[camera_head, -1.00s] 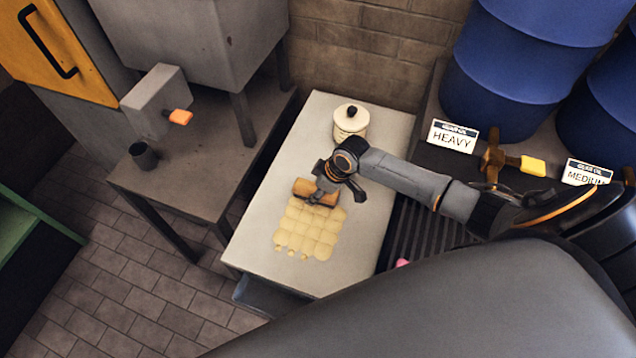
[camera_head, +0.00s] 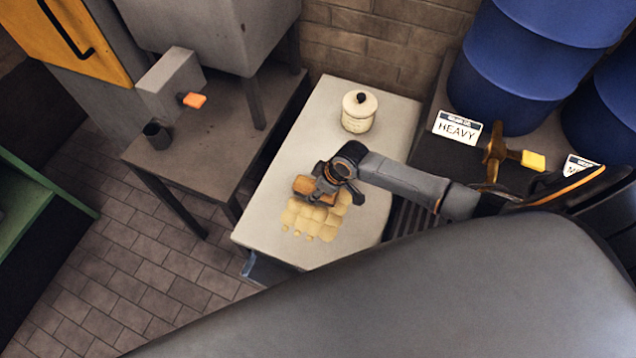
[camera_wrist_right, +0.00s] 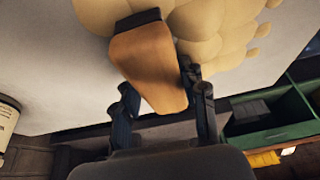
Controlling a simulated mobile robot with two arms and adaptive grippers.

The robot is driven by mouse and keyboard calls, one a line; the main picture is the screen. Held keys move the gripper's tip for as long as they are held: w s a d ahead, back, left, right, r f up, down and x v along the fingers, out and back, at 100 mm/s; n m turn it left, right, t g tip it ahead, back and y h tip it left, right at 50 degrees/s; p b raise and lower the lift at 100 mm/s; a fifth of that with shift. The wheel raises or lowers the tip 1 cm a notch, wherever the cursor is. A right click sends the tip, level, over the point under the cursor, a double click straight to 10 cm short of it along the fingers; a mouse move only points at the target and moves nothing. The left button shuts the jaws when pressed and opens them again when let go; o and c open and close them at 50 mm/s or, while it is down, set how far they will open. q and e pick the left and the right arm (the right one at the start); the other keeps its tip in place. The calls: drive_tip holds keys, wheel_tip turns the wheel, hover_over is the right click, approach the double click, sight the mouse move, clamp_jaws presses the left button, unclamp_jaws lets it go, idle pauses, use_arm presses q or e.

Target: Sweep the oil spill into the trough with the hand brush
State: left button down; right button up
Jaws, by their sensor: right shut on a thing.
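The hand brush (camera_head: 312,188), a tan wooden block, is held in my right gripper (camera_head: 327,182) over the light worktop. It also shows in the right wrist view (camera_wrist_right: 150,65), between the dark fingers (camera_wrist_right: 160,95), with a dark strip at its far end. The oil spill (camera_head: 312,222) is a pale yellow patch of rounded blobs on the worktop; the brush covers its left and back part. The spill also fills the top of the wrist view (camera_wrist_right: 225,25). The trough (camera_head: 266,270) is a blue-grey channel along the worktop's front edge, partly hidden by my body. My left gripper is out of view.
A cream lidded jar (camera_head: 358,112) stands at the back of the worktop (camera_head: 290,160). A brown table (camera_head: 205,150) with a dark cup (camera_head: 157,135) is to the left. Blue barrels (camera_head: 515,60) and a HEAVY sign (camera_head: 457,129) stand right.

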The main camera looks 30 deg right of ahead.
drive_tip(key=shift+s+a+f+p, duration=0.2)
drive_tip(key=shift+s+a+p, duration=0.45)
drive_tip(key=shift+s+a, duration=0.35)
drive_tip(key=shift+s+a+p, duration=0.55)
drive_tip(key=shift+s+p, duration=0.1)
drive_tip(key=shift+s, duration=0.05)
drive_tip(key=shift+s+a+p, duration=0.35)
drive_tip(key=shift+s+a, duration=0.05)
drive_tip(key=shift+a, duration=0.05)
drive_tip(key=shift+s+a+r+p, duration=0.2)
drive_tip(key=shift+s+a+p, duration=0.45)
drive_tip(key=shift+a+p, duration=0.1)
drive_tip(key=shift+s+a+r+p, duration=0.1)
drive_tip(key=shift+s+a+p, duration=0.55)
drive_tip(key=shift+a, duration=0.25)
drive_tip(key=shift+s+a+p, duration=0.7)
drive_tip(key=shift+s+a, duration=0.3)
drive_tip(key=shift+a, duration=0.2)
drive_tip(key=shift+s+a+f, duration=0.2)
drive_tip(key=shift+s+a, duration=0.3)
drive_tip(key=shift+s, duration=0.05)
drive_tip(key=shift+s+a+p, duration=0.6)
drive_tip(key=shift+s+a, duration=0.65)
drive_tip(key=shift+a, duration=0.2)
drive_tip(key=shift+r, duration=0.1)
drive_tip(key=shift+r, duration=0.1)
wheel_tip(320, 180, up, 7)
